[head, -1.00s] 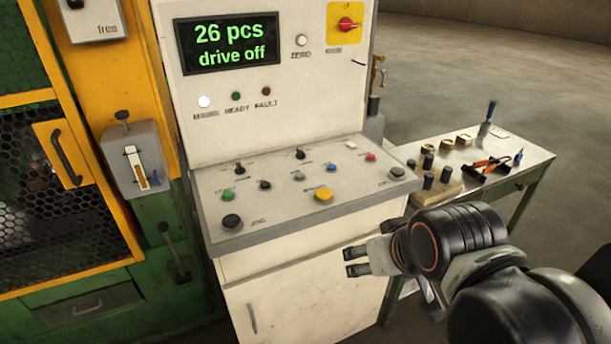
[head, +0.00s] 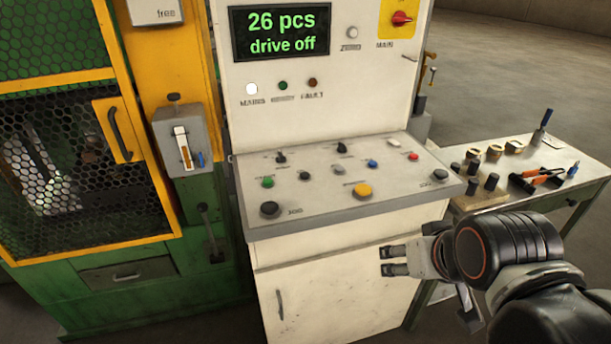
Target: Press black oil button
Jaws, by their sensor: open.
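A sloped control panel (head: 315,210) carries several small buttons and knobs. Black ones include a large button at its front left (head: 270,209), a small button behind it (head: 304,175) and a button at the right end (head: 439,175). The labels are too small to tell which one is the oil button. My gripper (head: 385,261) is open and empty. It points left in front of the cabinet, below the panel's front edge in the picture and apart from all the buttons.
The display (head: 281,32) reads "26 pcs, drive off". A yellow button (head: 362,190) sits at the panel's front middle. A side table (head: 585,165) with tools and cylinders stands at right. The green and yellow caged machine (head: 130,270) stands at left.

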